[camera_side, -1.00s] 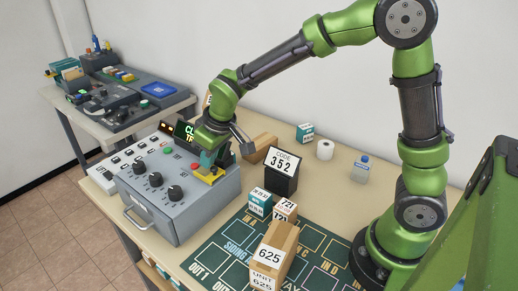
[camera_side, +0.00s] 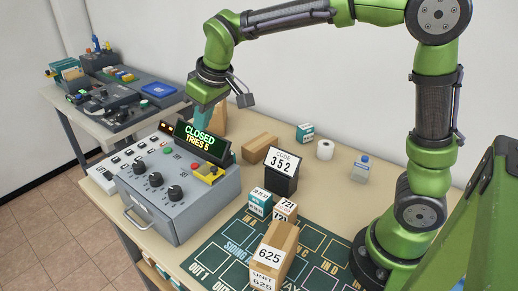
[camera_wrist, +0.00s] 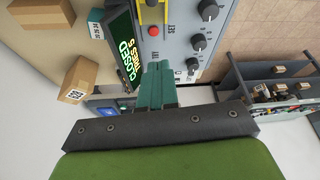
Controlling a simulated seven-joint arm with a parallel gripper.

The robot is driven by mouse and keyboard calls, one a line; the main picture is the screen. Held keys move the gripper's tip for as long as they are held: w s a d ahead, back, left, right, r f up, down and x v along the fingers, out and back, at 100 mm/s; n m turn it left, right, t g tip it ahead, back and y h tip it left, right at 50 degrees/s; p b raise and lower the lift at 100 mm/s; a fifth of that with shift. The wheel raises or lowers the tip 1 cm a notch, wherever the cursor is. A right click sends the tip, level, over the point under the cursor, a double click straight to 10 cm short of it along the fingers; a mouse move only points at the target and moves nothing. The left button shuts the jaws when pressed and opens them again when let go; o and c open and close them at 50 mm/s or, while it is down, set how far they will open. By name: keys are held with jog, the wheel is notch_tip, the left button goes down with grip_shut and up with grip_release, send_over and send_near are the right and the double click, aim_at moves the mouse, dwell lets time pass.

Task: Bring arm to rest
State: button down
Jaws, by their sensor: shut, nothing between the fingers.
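My gripper (camera_side: 203,104) is shut and empty. It hangs in the air behind and above the grey control box (camera_side: 190,212), apart from it. In the wrist view its teal fingers (camera_wrist: 157,84) are together, with the box's panel beyond. The box carries black knobs, a red button (camera_wrist: 154,31) and a yellow part (camera_side: 209,173). Its display (camera_side: 201,139) reads "CLOSED TRIES 5". My green arm reaches across from its base at the right.
A black stand with a "CODE 352" card (camera_side: 282,163), a carton (camera_side: 259,149) and labelled boxes such as the 625 box (camera_side: 275,249) stand on the table. A second bench (camera_side: 165,103) is at the left.

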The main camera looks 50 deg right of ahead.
jog(key=s+d+m+t, duration=0.1)
jog(key=s+d+m, duration=0.2)
jog(key=s, duration=0.7)
jog(key=s+d+m+t+y, duration=0.1)
jog(key=s+d+m+t, duration=0.1)
jog(key=s, duration=0.8)
jog(key=shift+s+d+r+m, duration=0.25)
jog(key=shift+d+m, duration=0.15)
jog(key=shift+d, duration=0.2)
jog(key=c, duration=1.8)
grip_release()
jog(key=shift+w, duration=0.1)
